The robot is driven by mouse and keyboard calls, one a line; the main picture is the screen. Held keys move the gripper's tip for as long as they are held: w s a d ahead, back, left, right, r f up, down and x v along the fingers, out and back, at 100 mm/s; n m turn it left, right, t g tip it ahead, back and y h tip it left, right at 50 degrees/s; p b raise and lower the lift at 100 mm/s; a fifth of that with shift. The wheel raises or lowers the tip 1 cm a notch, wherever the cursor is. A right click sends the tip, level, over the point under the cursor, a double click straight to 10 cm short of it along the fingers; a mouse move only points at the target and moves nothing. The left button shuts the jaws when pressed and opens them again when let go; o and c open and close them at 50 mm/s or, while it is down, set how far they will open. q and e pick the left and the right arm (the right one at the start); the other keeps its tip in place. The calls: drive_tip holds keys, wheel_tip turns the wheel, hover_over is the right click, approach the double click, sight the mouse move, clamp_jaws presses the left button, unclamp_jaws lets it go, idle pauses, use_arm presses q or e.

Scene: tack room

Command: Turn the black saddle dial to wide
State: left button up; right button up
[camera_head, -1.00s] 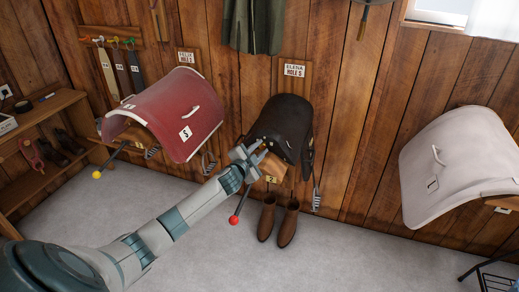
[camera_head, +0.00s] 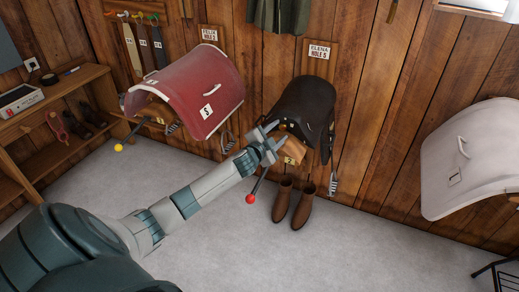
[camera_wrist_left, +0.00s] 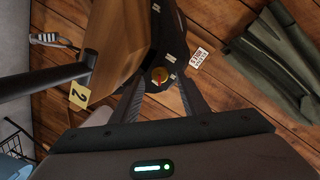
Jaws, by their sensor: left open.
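The black saddle (camera_head: 305,105) sits on a wooden wall rack under the "ELENA HOLE 5" sign. In the left wrist view its dark panel carries a small round brass-coloured dial (camera_wrist_left: 160,75) with a reddish mark. Small white labels lie around the dial, too small to read. My left gripper (camera_head: 273,139) is at the near end of the saddle. In the left wrist view the open fingers (camera_wrist_left: 160,92) point toward the dial, one on each side of it in the picture; I cannot tell whether they touch it. My right gripper is out of view.
The rack's wooden block with a yellow "2" tag (camera_wrist_left: 79,95) and a dark bar (camera_wrist_left: 45,82) are close beside the left fingers. A red-knobbed rod (camera_head: 250,198) and brown boots (camera_head: 293,205) are below. A red saddle (camera_head: 190,90) is left, a pale saddle (camera_head: 475,160) right.

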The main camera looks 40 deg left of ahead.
use_arm(q)
drive_tip(key=b+v, duration=0.2)
drive_tip(key=v, duration=1.3)
drive_tip(key=shift+s, duration=0.2)
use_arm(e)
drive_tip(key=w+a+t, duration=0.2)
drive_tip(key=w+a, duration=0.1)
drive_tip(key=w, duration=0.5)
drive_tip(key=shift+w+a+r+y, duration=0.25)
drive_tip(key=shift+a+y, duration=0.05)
use_arm(q)
drive_tip(key=shift+d, duration=0.15)
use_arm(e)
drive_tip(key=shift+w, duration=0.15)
